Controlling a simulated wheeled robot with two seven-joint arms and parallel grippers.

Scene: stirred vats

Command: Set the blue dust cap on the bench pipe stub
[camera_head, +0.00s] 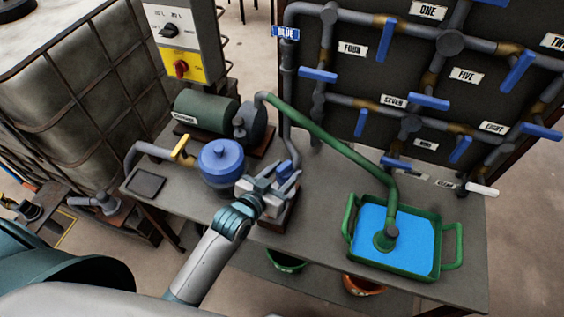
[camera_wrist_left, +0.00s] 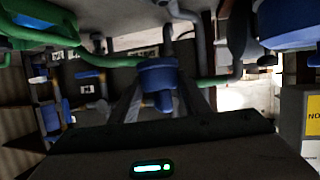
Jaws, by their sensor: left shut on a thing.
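My left gripper (camera_head: 279,182) is over the bench, just right of the blue lidded pot. It is shut on the blue dust cap (camera_wrist_left: 158,76), which sits between the two fingers in the left wrist view. In the head view the cap (camera_head: 288,176) shows only partly, as blue at the fingertips. A brown block shows on the bench below the gripper. I cannot make out the bench pipe stub for certain; the hand may hide it. My right gripper is not in view.
The blue pot (camera_head: 220,160) stands close left of the hand. A green motor (camera_head: 206,111) and pump are behind. A green hose (camera_head: 330,145) runs right to a green tray (camera_head: 351,240) of blue liquid. The bench (camera_head: 320,235) is clear between hand and tray.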

